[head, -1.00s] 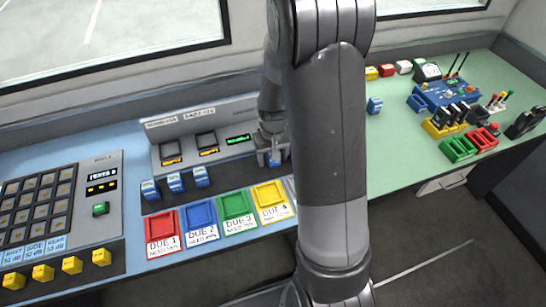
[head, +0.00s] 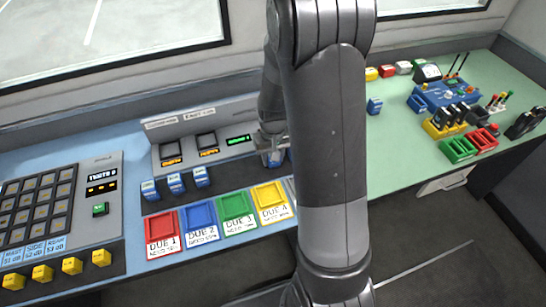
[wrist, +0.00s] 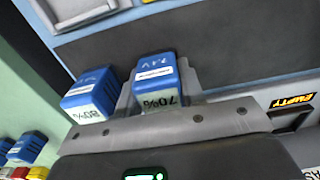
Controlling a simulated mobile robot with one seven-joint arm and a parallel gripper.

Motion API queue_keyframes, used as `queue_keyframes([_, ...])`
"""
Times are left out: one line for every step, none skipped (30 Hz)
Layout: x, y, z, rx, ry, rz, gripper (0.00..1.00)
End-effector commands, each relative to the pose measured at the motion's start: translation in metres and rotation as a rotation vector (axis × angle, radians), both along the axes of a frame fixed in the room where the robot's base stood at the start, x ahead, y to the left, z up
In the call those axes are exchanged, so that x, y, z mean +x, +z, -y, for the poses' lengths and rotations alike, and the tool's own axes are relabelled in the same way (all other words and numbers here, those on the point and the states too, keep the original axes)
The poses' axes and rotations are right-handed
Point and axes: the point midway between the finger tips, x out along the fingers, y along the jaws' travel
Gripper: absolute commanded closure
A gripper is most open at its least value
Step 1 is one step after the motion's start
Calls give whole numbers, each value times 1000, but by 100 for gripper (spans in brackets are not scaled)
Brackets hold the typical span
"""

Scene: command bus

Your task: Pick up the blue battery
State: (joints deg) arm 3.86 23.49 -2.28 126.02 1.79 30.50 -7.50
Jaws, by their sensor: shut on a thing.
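A blue battery (wrist: 154,70) with a white label reading 70% sits between the two grey fingers of my gripper (wrist: 157,80) in the wrist view. The fingers are shut on its sides. In the head view my gripper (head: 272,157) is at the right end of the grey charger panel, largely hidden by my arm. Only a little blue shows at its fingers there. I cannot tell whether the battery is clear of the surface below it. A second blue battery (wrist: 88,98), marked 80%, stands close beside the held one in the wrist view.
Several blue batteries (head: 176,183) stand before the charger panel (head: 190,135). Red, blue, green and yellow trays (head: 238,206) line the front edge. Another blue block (head: 375,106) stands on the green counter (head: 400,150). A keypad panel (head: 40,205) is at left.

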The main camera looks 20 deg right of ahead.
Motion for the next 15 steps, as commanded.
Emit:
queue_keyframes([0,1,0,0,0,1,91])
queue_keyframes([0,2,0,0,0,1,91])
queue_keyframes([0,4,0,0,0,1,91])
queue_keyframes([0,6,0,0,0,2,91])
queue_keyframes([1,8,0,0,0,2,91])
queue_keyframes([1,12,0,0,0,3,91])
queue_keyframes([1,15,0,0,0,4,91])
queue_keyframes([1,18,0,0,0,3,91])
queue_keyframes([1,24,0,0,0,4,91])
queue_keyframes([1,29,0,0,0,5,91])
queue_keyframes([1,35,0,0,-1,4,91])
queue_keyframes([1,43,0,0,-1,6,91])
queue_keyframes([-3,46,6,-1,-5,4,91])
queue_keyframes([-8,49,12,0,-5,2,91])
queue_keyframes([-13,54,19,-1,-7,4,91])
